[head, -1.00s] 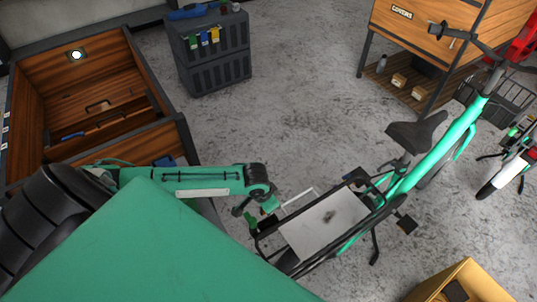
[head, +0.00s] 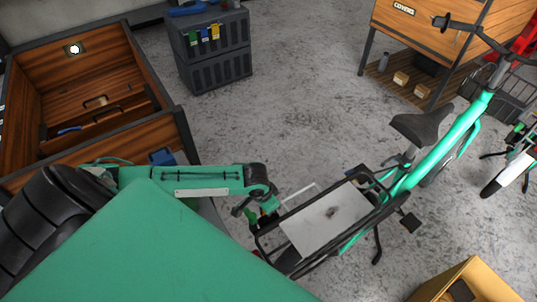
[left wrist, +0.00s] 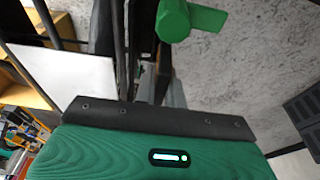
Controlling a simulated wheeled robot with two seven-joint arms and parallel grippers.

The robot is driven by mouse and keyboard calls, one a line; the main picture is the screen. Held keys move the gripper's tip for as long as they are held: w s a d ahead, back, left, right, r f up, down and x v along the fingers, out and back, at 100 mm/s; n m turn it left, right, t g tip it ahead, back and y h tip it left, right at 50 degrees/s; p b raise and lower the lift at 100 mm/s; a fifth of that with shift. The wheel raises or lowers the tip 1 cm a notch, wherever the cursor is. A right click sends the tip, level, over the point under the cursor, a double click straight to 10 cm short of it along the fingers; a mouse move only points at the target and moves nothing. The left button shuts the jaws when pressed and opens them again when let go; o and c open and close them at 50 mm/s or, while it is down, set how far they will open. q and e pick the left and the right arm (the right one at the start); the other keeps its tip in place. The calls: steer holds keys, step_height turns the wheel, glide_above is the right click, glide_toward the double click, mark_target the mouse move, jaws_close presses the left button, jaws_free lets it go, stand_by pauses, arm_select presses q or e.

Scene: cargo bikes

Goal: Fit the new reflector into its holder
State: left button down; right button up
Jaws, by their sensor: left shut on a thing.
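The teal cargo bike (head: 445,145) stands at the right, its black rear rack frame (head: 375,215) around a pale plate (head: 325,220). My left gripper (head: 262,212) is at the rack's near left corner, shut on a small green piece (head: 250,220). In the left wrist view a green round part with a flat tab (left wrist: 190,20) shows at the top, and the pale plate (left wrist: 65,78) is at the left. The jaws are not clearly seen there. A small red spot (head: 256,253) shows below my gripper. I cannot tell whether it is the reflector, and I cannot make out the holder. My right gripper is not in view.
A wooden box with a dark rim (head: 150,140) stands at the left. A dark grey crate stack (head: 208,70) is at the back, a wooden cabinet (head: 440,30) at the back right. A yellow box (head: 470,275) is at the front right. The concrete floor between is clear.

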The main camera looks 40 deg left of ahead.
arm_select(q)
steer(key=shift+f+b, duration=0.45)
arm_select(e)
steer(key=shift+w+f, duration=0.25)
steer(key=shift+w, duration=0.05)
arm_select(q)
steer(key=shift+f, duration=0.15)
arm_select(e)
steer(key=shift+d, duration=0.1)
arm_select(q)
steer(key=shift+f, duration=0.1)
steer(key=shift+f+b, duration=0.2)
steer(key=shift+b, duration=0.15)
steer(key=shift+f, duration=0.75)
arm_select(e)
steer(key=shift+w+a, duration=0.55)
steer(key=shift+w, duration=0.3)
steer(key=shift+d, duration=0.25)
